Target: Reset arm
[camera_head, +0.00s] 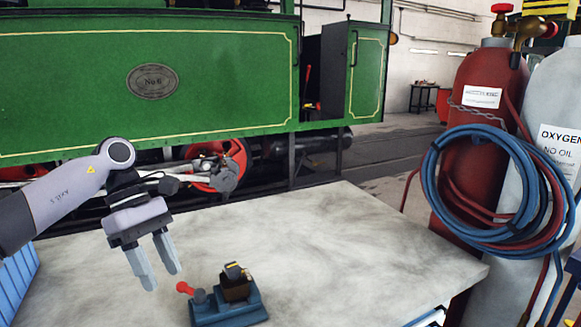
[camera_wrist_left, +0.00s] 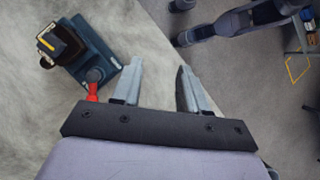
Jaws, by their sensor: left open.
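My left gripper (camera_head: 155,268) comes in from the left in the head view and hangs above the left part of the grey table. Its two fingers are apart with nothing between them. In the left wrist view the fingers (camera_wrist_left: 158,88) also show open and empty, over the table's edge and the floor. A small blue device (camera_head: 231,308) with a dark and brown block on top and a red-knobbed lever (camera_head: 185,288) stands on the table, to the right of the gripper and apart from it. The device also shows at upper left in the left wrist view (camera_wrist_left: 100,55). My right gripper is not seen.
The table (camera_head: 360,240) is bare to the right of the device. A red gas cylinder (camera_head: 470,110) and a grey oxygen cylinder (camera_head: 550,95) with coiled hoses (camera_head: 432,190) stand at the right. A blue crate (camera_head: 18,285) is at the left edge.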

